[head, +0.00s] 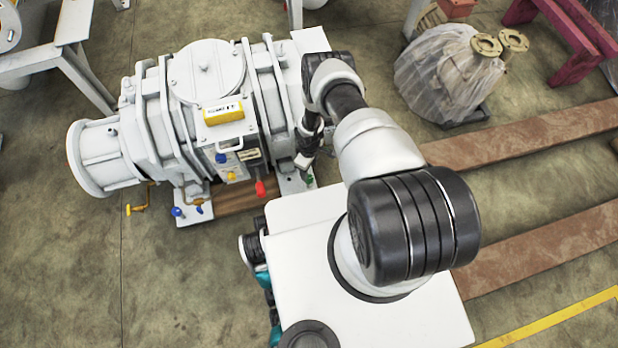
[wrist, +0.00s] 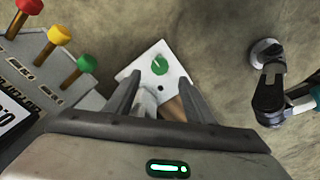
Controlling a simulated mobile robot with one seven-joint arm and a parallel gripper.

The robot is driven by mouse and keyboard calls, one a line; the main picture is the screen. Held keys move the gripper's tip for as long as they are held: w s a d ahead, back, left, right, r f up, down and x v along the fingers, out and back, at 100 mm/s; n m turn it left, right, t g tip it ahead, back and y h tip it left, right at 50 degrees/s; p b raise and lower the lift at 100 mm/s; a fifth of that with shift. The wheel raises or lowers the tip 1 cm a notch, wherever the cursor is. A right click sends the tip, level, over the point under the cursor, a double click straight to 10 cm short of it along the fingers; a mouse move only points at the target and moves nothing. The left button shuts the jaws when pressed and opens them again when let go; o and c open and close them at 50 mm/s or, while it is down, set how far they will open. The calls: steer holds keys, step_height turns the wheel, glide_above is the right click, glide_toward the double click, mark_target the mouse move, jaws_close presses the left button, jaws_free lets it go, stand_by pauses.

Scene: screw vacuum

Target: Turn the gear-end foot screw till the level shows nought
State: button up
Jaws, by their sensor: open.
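The pale grey vacuum pump (head: 205,75) lies on its base across the upper left of the head view. A yellow level (head: 223,111) sits on it; its reading is too small to make out. A green-topped foot screw (head: 309,181) stands on the white foot plate at the right end, and a blue one (head: 177,212) is at the left. In the wrist view the green screw (wrist: 159,66) shows beyond the fingertips, between their lines. My gripper (wrist: 160,82) is open and empty; I cannot tell its height above the screw.
Red, yellow and green knobs on stems (wrist: 59,34) stick out left of my gripper in the wrist view. A wrapped machine (head: 450,70) stands at the upper right. Brown beams (head: 540,132) lie on the floor at right. The floor at lower left is clear.

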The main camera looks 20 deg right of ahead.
mark_target(309, 178)
step_height(309, 178, down, 8)
steer(key=b, duration=0.2)
steer(key=shift+r+b, duration=0.1)
steer(key=shift+b, duration=0.3)
steer(key=c, duration=1.1)
steer(key=shift+o, duration=0.2)
steer(key=shift+m, duration=0.4)
steer(key=m, duration=0.3)
steer(key=shift+m, duration=2)
